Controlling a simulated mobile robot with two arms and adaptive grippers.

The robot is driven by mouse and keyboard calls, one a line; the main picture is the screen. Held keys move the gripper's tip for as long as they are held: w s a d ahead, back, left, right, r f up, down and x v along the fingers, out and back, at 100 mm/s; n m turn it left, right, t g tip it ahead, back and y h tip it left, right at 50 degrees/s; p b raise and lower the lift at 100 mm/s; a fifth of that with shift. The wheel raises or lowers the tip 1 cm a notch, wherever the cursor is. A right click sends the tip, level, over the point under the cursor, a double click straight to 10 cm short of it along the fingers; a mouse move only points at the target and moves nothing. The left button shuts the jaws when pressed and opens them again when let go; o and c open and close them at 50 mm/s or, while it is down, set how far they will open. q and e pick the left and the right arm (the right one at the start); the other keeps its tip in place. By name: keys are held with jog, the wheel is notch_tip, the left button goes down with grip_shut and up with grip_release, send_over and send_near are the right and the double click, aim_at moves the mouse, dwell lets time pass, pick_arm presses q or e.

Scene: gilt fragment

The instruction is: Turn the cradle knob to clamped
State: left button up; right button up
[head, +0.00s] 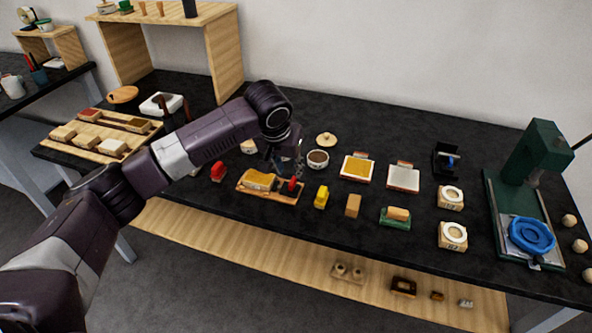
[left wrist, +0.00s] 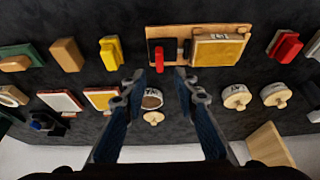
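The cradle is a wooden board (head: 243,188) near the table's front edge, with a gold-topped block (head: 259,180) on it. The board (left wrist: 185,31) and block (left wrist: 220,50) also show in the left wrist view. The red cradle knob (head: 292,185) is at the board's right end; in the left wrist view the knob (left wrist: 159,58) is an upright bar on a dark patch beside the block. My left gripper (head: 289,163) is over the table by the knob. In the left wrist view its fingers (left wrist: 160,88) are apart with nothing held, and the knob lies just beyond the gap. My right gripper is unseen.
A red object (head: 218,172) and a yellow object (head: 321,197) flank the cradle. A dark-filled bowl (head: 318,159) and a wooden lid (head: 326,139) stand behind. Framed squares, a wooden block (head: 353,206) and a green press (head: 540,155) are to the right.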

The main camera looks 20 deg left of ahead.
aim_at(292, 181)
pick_arm(q)
jog(key=x, duration=0.3)
jog(key=p+x, duration=0.1)
jog(key=shift+s+f, duration=0.25)
jog(key=shift+f, duration=0.05)
jog(key=shift+x, duration=1)
jog(key=shift+w+f, duration=0.15)
jog(key=shift+w, duration=0.1)
grip_shut()
pick_arm(e)
jog(key=s, duration=0.1)
jog(key=s+r, duration=0.1)
jog(key=s, duration=0.1)
jog(key=shift+a+r, duration=0.1)
jog(key=shift+r, duration=0.05)
